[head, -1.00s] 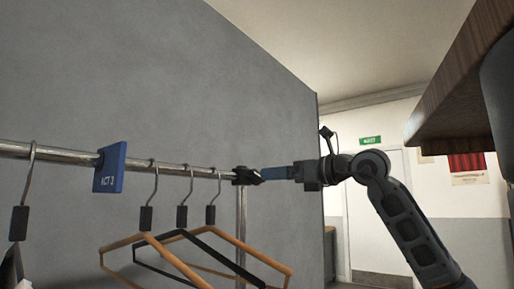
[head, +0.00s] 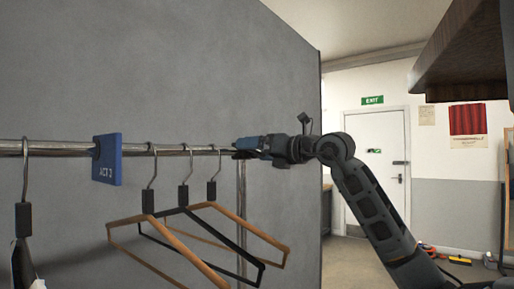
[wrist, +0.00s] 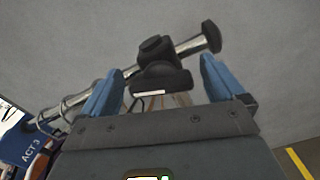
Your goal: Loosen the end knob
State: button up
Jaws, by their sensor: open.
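In the wrist view a black knob (wrist: 162,82) with a short white mark sits on a black clamp (wrist: 156,47) around the metal rail (wrist: 190,47). A black round cap (wrist: 211,37) closes the rail's end. My gripper (wrist: 163,74) is open, its two blue fingers apart on either side of the knob. I cannot tell whether either finger touches it. In the head view my gripper (head: 242,148) is at the right end of the rail and hides most of the clamp and knob.
Several hangers (head: 190,220) hang from the rail left of my gripper. A grey wall panel (head: 180,70) stands behind. A wooden shelf (head: 460,60) is overhead at right, and a white door (head: 375,180) is beyond.

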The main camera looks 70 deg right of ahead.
jog(key=shift+w, duration=0.2)
jog(key=shift+c, duration=0.3)
jog(key=c, duration=0.9)
jog(key=b, duration=0.1)
jog(key=n+b, duration=0.1)
jog(key=b, duration=0.1)
jog(key=shift+f+n, duration=0.3)
jog(key=shift+n+b, duration=0.7)
jog(key=shift+b, duration=0.1)
jog(key=shift+r+n, duration=0.25)
jog(key=shift+n, duration=0.05)
jog(key=o, duration=1)
jog(key=shift+c, duration=0.2)
